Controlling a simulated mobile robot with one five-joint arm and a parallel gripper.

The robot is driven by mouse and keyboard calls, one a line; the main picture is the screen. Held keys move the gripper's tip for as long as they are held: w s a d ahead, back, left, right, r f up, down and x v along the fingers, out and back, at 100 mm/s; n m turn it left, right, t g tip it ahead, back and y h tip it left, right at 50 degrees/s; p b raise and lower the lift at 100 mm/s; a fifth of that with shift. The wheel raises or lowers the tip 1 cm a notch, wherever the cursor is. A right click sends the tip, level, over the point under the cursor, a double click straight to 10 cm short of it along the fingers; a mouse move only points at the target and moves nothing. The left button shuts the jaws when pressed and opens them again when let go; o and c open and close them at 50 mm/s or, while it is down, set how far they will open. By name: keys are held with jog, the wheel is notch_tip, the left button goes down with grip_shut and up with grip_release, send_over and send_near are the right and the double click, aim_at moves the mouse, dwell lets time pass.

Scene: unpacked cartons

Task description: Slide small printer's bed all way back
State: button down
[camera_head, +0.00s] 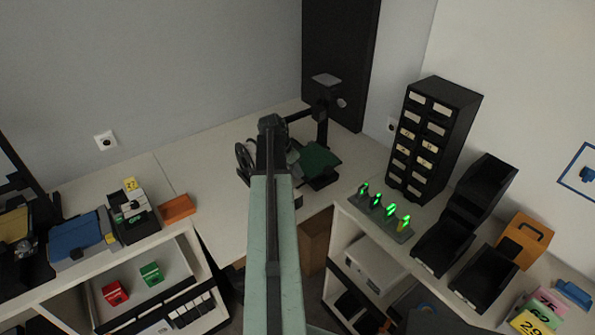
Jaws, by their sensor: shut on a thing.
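The small printer (322,112) stands on the white worktop beyond my arm, with a dark upright post and a side arm. Its green bed (320,158) lies low in front of the post, to the right of my arm. My arm reaches up the middle of the picture and covers the printer's left part. My gripper (294,169) is at the bed's left edge, shut on the bed; its fingertips are mostly hidden by the arm.
A dark spool (244,160) shows left of my arm. A black drawer cabinet (432,135), a rack with green lights (385,212) and black bins (446,244) stand at right. An orange tray (178,208) lies at left. The worktop between tray and spool is clear.

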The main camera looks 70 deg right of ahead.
jog(key=w+d, duration=0.6)
jog(key=w, duration=0.3)
jog(key=shift+w, duration=0.35)
jog(key=shift+d, duration=0.1)
jog(key=c, duration=1.1)
grip_release()
jog(key=shift+r, duration=0.1)
jog(key=p+v, duration=0.7)
jog(key=shift+a+r, duration=0.25)
